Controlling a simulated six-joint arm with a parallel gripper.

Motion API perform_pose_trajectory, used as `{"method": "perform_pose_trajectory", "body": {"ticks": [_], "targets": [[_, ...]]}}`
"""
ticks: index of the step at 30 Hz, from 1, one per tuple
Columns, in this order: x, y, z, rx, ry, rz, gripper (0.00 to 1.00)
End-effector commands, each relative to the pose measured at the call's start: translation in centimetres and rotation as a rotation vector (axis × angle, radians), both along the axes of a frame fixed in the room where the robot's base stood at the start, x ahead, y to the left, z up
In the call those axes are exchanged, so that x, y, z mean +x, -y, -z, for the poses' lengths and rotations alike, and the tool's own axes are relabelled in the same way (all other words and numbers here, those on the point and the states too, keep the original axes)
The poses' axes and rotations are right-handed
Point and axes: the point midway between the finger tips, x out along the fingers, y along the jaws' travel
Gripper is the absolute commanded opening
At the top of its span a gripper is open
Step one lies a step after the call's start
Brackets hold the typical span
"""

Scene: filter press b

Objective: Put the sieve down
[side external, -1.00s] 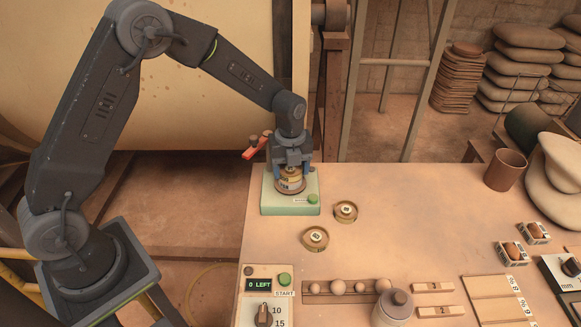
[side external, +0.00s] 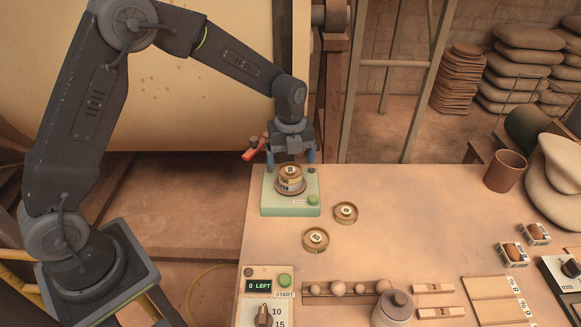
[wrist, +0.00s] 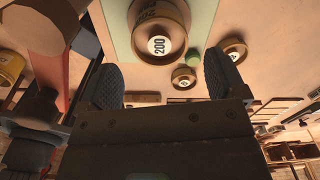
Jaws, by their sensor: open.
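A round brass sieve (side external: 290,184) sits upright on the pale green base (side external: 291,207) at the table's far left corner, seemingly on top of a stack there. In the wrist view the sieve (wrist: 158,22) shows a white tag reading 200. My gripper (side external: 291,162) hangs just above the sieve with its two blue fingers apart, nothing between them. In the wrist view my gripper (wrist: 163,80) is also open, clear of the sieve. Two more brass sieves, a nearer one (side external: 316,240) and a farther one (side external: 345,212), lie on the table right of the base.
A control box (side external: 264,299) with a "0 LEFT" display stands at the front left. A rack of round balls (side external: 338,289) and a lidded jar (side external: 392,306) are along the front. A brown cup (side external: 505,171) stands at the back right. The table's middle is clear.

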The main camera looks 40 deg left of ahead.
Motion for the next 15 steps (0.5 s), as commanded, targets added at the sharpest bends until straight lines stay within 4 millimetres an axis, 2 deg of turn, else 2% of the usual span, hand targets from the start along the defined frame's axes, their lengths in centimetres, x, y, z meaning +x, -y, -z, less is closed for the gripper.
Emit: {"method": "perform_pose_trajectory", "body": {"ticks": [1,7,12,15], "targets": [[0.1,0.0,-1.3,0.000,0.007,0.000,0.90],[0.1,0.0,-5.3,-0.001,0.004,0.001,0.90],[0.0,0.0,-7.4,-0.001,0.001,0.001,0.90],[0.0,0.0,-8.0,0.000,0.000,0.001,0.90]]}}
